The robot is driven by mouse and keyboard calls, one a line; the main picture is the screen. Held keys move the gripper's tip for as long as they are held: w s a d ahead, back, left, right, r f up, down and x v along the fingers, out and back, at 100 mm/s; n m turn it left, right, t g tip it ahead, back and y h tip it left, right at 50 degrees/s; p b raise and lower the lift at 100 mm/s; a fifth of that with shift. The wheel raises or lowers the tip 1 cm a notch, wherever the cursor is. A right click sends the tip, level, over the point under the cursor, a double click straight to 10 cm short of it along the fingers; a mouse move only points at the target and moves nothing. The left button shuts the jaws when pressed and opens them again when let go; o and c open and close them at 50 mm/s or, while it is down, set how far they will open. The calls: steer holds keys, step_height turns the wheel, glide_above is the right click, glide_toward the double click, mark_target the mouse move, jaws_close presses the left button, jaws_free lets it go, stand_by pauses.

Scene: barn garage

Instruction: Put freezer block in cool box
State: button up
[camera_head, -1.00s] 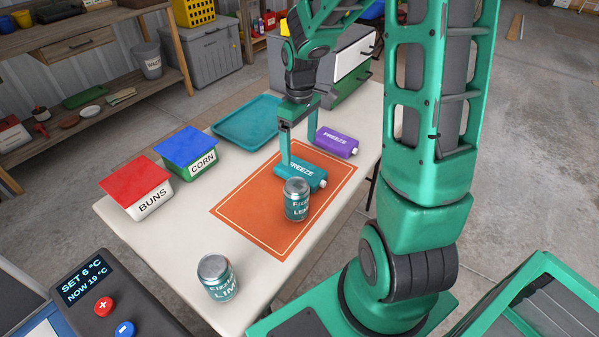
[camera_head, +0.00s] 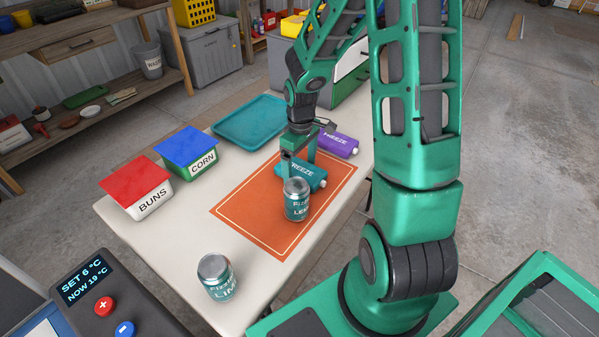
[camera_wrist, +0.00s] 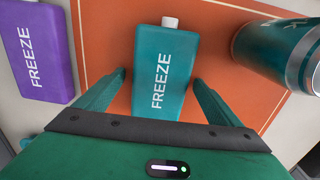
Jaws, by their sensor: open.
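A teal freezer block (camera_head: 308,176) marked FREEZE lies on the orange mat (camera_head: 246,206) on the table; it also shows in the wrist view (camera_wrist: 164,75). A purple freezer block (camera_head: 338,144) lies behind it, off the mat; in the wrist view it is at the left (camera_wrist: 40,50). My gripper (camera_head: 298,172) is open above the teal block. In the wrist view its fingers (camera_wrist: 158,85) stand apart on either side of the teal block's near end, with gaps between. The cool box with its display panel (camera_head: 86,281) shows partly at the lower left; its inside is hidden.
A lemon can (camera_head: 297,202) stands on the mat close to the teal block. A lime can (camera_head: 217,279) stands near the table's front. The BUNS box (camera_head: 149,203), CORN box (camera_head: 203,166) and teal tray (camera_head: 249,121) line the left side. Bare table lies between boxes and mat.

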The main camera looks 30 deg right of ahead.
steer(key=shift+c, duration=0.3)
steer(key=shift+r, duration=0.1)
steer(key=c, duration=1.5)
